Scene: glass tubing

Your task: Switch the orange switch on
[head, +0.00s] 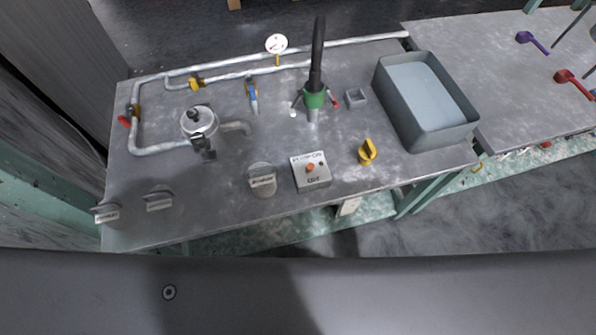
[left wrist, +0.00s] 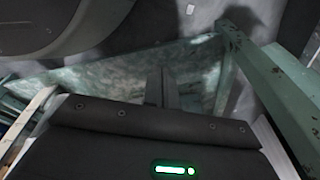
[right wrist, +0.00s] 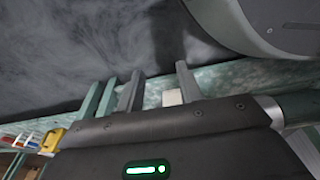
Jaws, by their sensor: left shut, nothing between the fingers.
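The orange switch (head: 310,167) is a small orange knob on top of a light grey box (head: 313,182). The box sits near the front edge of the table, right of its middle, and has dark lettering that is too small to read for sure. I cannot tell the switch's position. Neither gripper shows in the head view. My left gripper (left wrist: 162,88) is shut and empty in the left wrist view, with table legs and floor beyond. My right gripper (right wrist: 159,82) is open and empty in the right wrist view, with floor beyond. Neither wrist view shows the switch.
Behind are a green-collared black upright (head: 315,90), pipes with a gauge (head: 276,44), and a grey bin (head: 438,135). The front table edge is clear between the labelled pieces.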

